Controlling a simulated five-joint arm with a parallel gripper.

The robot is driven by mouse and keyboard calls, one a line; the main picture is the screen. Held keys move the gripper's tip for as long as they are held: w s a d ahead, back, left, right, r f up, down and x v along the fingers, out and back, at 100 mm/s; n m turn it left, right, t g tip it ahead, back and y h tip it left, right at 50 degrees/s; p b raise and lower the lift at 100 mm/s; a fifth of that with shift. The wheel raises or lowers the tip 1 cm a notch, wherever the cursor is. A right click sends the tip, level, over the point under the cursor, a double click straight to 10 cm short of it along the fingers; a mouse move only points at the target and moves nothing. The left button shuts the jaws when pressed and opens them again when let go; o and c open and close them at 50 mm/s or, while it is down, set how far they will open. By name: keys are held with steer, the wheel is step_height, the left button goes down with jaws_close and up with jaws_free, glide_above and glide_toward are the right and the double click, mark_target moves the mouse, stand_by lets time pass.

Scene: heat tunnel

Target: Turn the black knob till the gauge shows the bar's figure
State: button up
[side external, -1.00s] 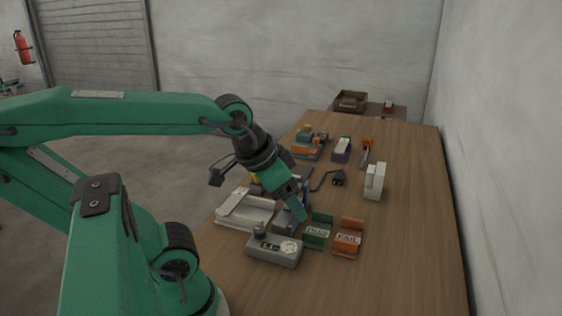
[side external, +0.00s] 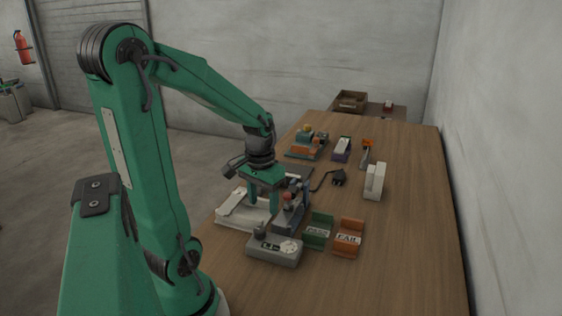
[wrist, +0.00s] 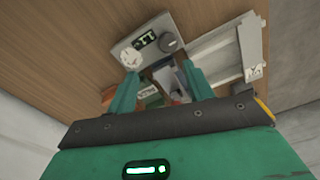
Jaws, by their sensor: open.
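A grey gauge box (side external: 274,252) stands near the front of the table, with a dark display, a white round dial (side external: 288,247) and a knob (side external: 259,230) at its far left corner. The wrist view shows its black knob (wrist: 168,43), the dial (wrist: 131,57) and green lit characters on the display (wrist: 145,40), too small to read surely. My gripper (side external: 265,206) points down behind the box, apart from the knob. Its two green fingers (wrist: 159,70) are open. I cannot pick out the bar or its figure for certain.
A grey fixture with a red-topped part (side external: 290,212) stands close to my fingers. A pale tray (side external: 232,222) lies left. A green PASS holder (side external: 318,231) and an orange FAIL holder (side external: 348,238) stand right. A white block (side external: 375,181) stands beyond; the table's right side is clear.

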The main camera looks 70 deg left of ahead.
mark_target(260, 229)
steer(key=shift+s+a+f+n+g, duration=0.3)
steer(key=shift+s+a+f, duration=0.05)
steer(key=shift+a+f, duration=0.4)
steer(key=shift+f, duration=0.1)
steer(key=shift+f, duration=3.75)
steer(key=c, duration=1)
